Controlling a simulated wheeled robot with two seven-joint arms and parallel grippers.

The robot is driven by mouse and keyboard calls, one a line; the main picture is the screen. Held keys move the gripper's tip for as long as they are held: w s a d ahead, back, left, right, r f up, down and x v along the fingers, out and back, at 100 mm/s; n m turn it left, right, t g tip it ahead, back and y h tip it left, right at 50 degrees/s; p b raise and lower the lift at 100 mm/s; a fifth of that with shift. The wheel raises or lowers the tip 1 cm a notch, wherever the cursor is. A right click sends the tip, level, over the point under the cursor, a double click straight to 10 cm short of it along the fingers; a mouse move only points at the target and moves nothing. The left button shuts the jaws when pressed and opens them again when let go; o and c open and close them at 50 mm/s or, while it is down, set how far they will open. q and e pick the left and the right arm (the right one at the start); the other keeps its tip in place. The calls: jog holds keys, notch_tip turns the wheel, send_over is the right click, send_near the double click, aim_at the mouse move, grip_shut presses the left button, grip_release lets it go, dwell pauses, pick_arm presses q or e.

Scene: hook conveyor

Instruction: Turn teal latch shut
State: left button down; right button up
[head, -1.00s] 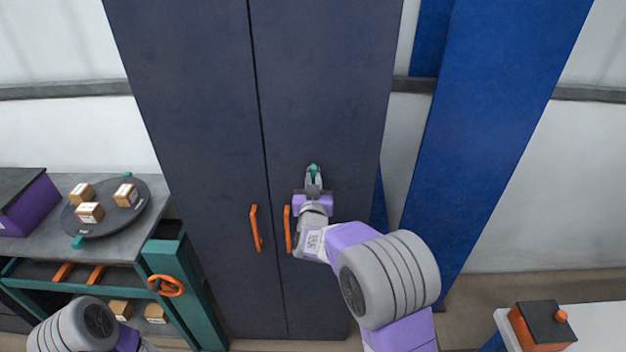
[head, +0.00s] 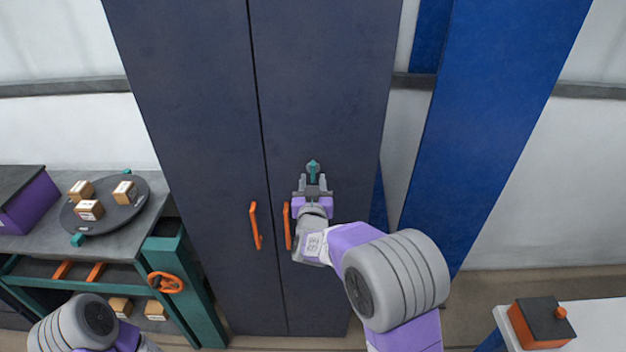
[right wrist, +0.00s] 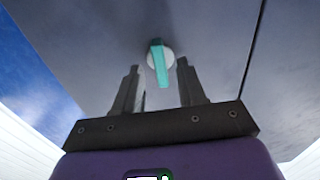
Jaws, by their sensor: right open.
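The teal latch (head: 313,170) is a small lever on a round grey base on the right door of the dark cabinet (head: 320,90). In the right wrist view the teal latch (right wrist: 159,64) points nearly straight down in the picture. My right gripper (head: 313,181) is open just below the latch's base. In the right wrist view its fingers (right wrist: 158,78) stand to either side of the latch's lower end, apart from it as far as I can see. Of my left arm only a rounded link shows at the lower left; its gripper is out of view.
Two orange handles (head: 255,227) flank the door seam; the right one is close to my right wrist. At left stand a workbench with a round tray (head: 105,218) of boxes and an orange handwheel (head: 166,284). A blue panel (head: 480,130) stands to the right.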

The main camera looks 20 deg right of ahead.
jog(key=v, duration=0.5)
jog(key=shift+s+a, duration=0.1)
jog(key=shift+s, duration=0.3)
jog(key=s+f+n+g+y+b, duration=0.15)
jog(key=s+f+g, duration=0.35)
jog(key=f, duration=1.2)
jog(key=s+f+g+y+b, duration=0.25)
jog(key=s+f+g, duration=0.2)
jog(key=f, duration=1.15)
jog(key=s+a+f+g+y, duration=0.2)
jog(key=s+f, duration=0.4)
jog(key=s, duration=0.4)
jog(key=s+a+f+m+g+y+b, duration=0.1)
jog(key=s+a+f+g+y, duration=0.2)
jog(key=s, duration=0.7)
notch_tip(320, 180, down, 4)
jog(key=shift+s+a+r+g, duration=0.1)
jog(key=shift+s+a+g, duration=0.15)
jog(key=shift+a+g, duration=0.7)
jog(key=shift+d, duration=0.2)
